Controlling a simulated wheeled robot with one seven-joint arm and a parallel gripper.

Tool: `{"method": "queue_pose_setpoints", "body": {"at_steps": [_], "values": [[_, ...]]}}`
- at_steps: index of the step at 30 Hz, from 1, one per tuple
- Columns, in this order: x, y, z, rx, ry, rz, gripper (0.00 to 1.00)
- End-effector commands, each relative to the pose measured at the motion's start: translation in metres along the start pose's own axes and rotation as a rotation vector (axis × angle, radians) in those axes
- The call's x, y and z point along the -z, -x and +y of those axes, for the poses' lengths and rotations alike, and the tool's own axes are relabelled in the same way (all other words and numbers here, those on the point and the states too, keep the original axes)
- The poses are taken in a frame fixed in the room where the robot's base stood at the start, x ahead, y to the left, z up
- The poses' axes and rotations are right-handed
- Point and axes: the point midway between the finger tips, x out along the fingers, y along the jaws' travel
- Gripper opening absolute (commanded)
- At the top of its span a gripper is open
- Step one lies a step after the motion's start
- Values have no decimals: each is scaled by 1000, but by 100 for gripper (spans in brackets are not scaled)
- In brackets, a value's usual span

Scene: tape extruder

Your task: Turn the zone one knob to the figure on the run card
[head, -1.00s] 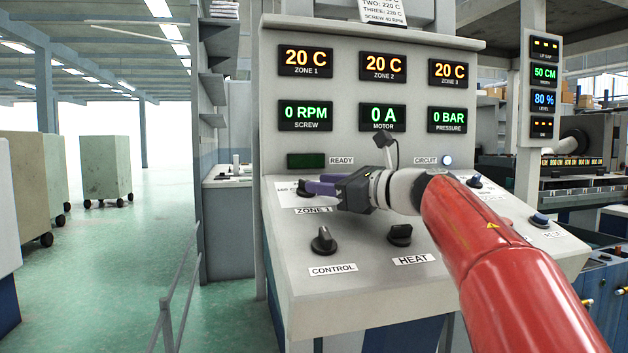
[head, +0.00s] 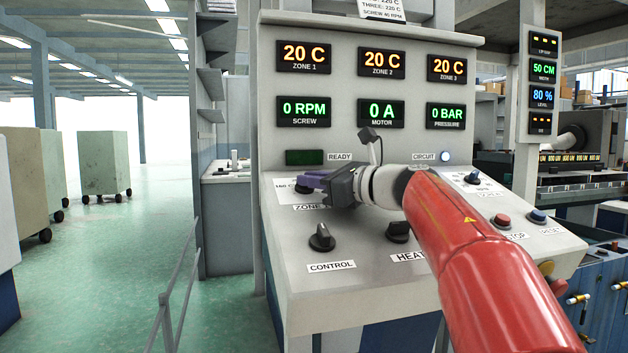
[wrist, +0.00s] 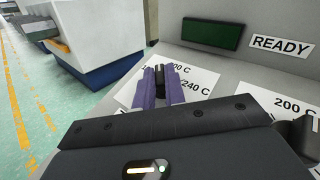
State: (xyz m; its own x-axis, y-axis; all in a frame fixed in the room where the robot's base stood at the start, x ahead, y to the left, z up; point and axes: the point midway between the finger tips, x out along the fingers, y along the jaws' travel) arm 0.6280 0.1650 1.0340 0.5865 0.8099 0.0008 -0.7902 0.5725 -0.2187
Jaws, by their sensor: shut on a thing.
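The zone one knob (wrist: 159,75) is a small dark knob on the sloped panel, mostly hidden between my purple fingers. My gripper (head: 312,182) is shut on it from the right; in the wrist view my gripper (wrist: 161,88) has one finger on each side. A white scale plate behind it shows 240 C and other partly covered figures, so the knob's setting cannot be read. The zone 1 display (head: 304,56) reads 20 C. The run card (head: 384,9) at the top edge shows 220 C for three and screw 40 RPM; its upper lines are cut off.
The control knob (head: 322,237) and heat knob (head: 398,231) sit nearer on the panel. A grey rail (head: 172,305) stands at the panel's left, with open floor beyond.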

Motion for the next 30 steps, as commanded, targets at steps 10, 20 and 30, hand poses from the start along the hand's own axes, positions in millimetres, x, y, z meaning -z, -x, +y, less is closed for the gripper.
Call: {"method": "queue_pose_setpoints", "body": {"at_steps": [10, 20, 30], "values": [[2, 0, 5, 126, -35, -2, 0], [-1, -2, 10, 376, -105, 0, 0], [-2, -4, 12, 584, -164, 2, 0]]}}
